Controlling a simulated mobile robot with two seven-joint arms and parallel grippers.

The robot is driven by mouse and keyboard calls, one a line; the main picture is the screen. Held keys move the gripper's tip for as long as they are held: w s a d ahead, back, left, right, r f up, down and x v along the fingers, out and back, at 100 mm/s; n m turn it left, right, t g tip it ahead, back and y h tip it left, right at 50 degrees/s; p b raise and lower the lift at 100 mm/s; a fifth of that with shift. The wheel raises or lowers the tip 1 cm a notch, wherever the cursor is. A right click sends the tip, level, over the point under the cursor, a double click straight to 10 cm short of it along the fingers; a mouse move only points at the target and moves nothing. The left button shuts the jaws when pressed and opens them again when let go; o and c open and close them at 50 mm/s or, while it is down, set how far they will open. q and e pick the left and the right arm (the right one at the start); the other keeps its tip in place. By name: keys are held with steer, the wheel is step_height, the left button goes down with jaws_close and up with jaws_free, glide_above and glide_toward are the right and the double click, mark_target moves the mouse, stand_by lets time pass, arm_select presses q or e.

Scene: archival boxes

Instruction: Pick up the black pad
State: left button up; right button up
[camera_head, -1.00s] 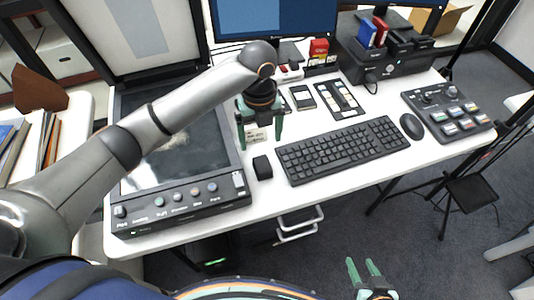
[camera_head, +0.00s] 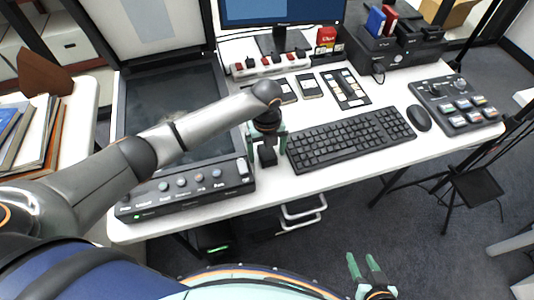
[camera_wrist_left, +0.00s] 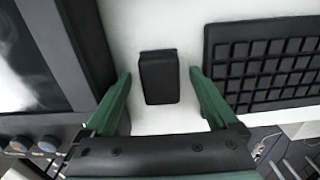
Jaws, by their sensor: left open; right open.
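The black pad (camera_wrist_left: 159,77) is a small dark block lying on the white desk. In the left wrist view it lies between my left gripper's open green fingers (camera_wrist_left: 160,98), with white desk showing on both sides of it. In the head view the pad (camera_head: 267,157) shows below my left gripper (camera_head: 267,145), which comes down over it from above. Whether the fingers reach down to the pad's height I cannot tell. My right gripper (camera_head: 367,272) is open and empty, in front of the desk at the bottom of the head view.
A black keyboard (camera_head: 350,140) lies just right of the pad. A scanner-like device (camera_head: 190,191) with a button panel stands just left. A mouse (camera_head: 419,118) and a control panel (camera_head: 456,104) lie further right. Bare desk (camera_head: 300,186) shows in front of the keyboard.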

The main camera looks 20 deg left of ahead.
arm_select(q)
steer(key=c, duration=1.4)
steer(key=shift+r, duration=0.1)
steer(key=shift+c, duration=0.2)
steer(key=shift+r, duration=0.55)
steer(key=s+d+r+p, duration=0.1)
steer(key=s+d+r, duration=0.8)
steer(key=s+r, duration=0.1)
steer(key=shift+s+d+r+p, duration=0.15)
steer(key=shift+d+r+p, duration=0.2)
steer(key=shift+r, duration=0.5)
